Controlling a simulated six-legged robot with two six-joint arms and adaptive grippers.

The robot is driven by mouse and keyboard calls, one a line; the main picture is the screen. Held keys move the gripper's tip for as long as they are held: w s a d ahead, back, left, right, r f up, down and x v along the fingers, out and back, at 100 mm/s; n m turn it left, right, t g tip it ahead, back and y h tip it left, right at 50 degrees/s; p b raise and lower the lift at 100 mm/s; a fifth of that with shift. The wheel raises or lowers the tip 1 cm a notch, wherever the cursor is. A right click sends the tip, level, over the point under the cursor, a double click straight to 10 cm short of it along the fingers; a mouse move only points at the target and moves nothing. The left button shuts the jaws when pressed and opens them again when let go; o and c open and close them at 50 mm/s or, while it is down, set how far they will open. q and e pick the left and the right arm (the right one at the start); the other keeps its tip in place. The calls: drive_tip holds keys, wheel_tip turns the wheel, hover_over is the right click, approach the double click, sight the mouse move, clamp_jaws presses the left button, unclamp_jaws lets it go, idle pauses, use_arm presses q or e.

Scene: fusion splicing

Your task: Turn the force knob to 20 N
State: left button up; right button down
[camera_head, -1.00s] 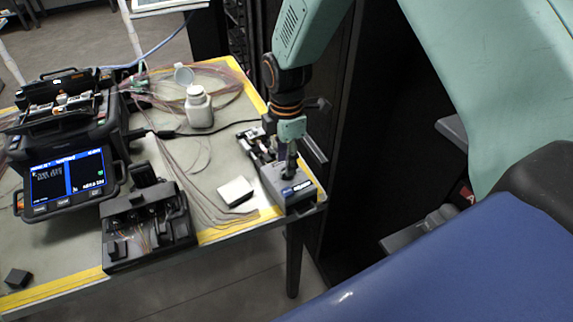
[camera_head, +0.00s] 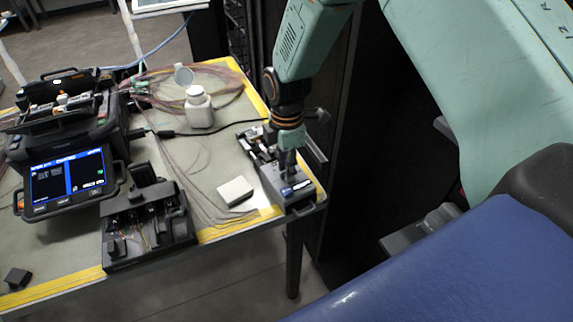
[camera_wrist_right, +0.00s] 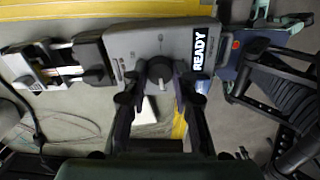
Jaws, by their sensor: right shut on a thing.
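My right gripper (camera_head: 289,160) comes down onto the box from above. In the wrist view its fingers (camera_wrist_right: 157,92) lie on both sides of the knob and are shut on it. The knob's scale is too small to read. My left gripper is not in view.
A fusion splicer with a lit screen (camera_head: 68,177) stands at the left, a black fixture (camera_head: 148,228) in front. Loose fibres (camera_head: 190,170) lie between. The yellow-taped table edge (camera_head: 240,228) is close.

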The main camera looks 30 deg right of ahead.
drive_tip(key=shift+r+m+p, duration=0.1)
drive_tip(key=shift+m+p, duration=1.15)
drive_tip(key=shift+m, duration=0.25)
drive_tip(key=m+p, duration=0.1)
drive_tip(key=m, duration=0.1)
drive_tip(key=shift+m+p, duration=0.3)
drive_tip(key=shift+m, duration=0.1)
drive_tip(key=m+p, duration=0.1)
drive_tip(key=m, duration=0.2)
drive_tip(key=shift+m+p, duration=0.8)
drive_tip(key=shift+m, duration=1)
drive_tip(key=c, duration=1.3)
unclamp_jaws()
drive_tip(key=shift+c, duration=0.2)
